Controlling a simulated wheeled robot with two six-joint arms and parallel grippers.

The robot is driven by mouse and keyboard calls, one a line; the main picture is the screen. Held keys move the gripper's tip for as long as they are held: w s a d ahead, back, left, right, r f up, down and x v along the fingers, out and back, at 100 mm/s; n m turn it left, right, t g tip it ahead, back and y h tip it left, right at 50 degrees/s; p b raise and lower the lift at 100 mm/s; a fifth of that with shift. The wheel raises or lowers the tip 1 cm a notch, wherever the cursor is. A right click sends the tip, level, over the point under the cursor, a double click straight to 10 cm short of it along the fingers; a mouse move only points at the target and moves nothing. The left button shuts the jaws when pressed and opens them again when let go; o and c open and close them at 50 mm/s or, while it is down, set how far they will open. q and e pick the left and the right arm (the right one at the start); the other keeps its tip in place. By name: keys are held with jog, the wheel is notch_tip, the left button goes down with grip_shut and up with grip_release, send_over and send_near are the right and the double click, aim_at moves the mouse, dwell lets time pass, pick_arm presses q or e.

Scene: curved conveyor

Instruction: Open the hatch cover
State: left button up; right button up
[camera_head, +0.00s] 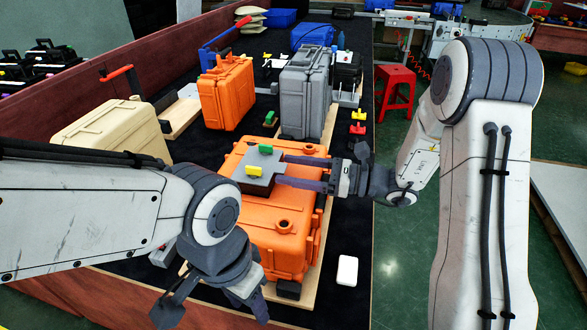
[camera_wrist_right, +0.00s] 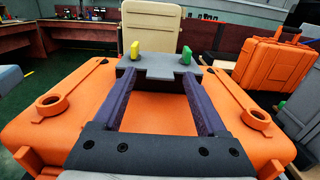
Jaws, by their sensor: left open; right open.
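An orange case (camera_head: 285,240) lies flat in the middle of the table. On top of it sits a grey plate (camera_head: 262,163) with a yellow tab (camera_head: 254,171) and a green tab (camera_head: 266,149). I cannot tell which part is the hatch cover. My right gripper (camera_head: 280,170) is open, its two dark fingers reaching from the right to the grey plate's near edge. In the right wrist view, the fingertips (camera_wrist_right: 157,76) are at the grey plate (camera_wrist_right: 160,67); contact is unclear. My left gripper (camera_head: 214,310) is open and empty, low in front of the orange case.
A grey case (camera_head: 304,90) and an upright orange case (camera_head: 227,92) stand behind, with a beige case (camera_head: 110,132) at left. A white block (camera_head: 347,270) lies right of the flat case. A red stool (camera_head: 395,92) stands on the green floor.

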grip_shut()
dwell(1.4)
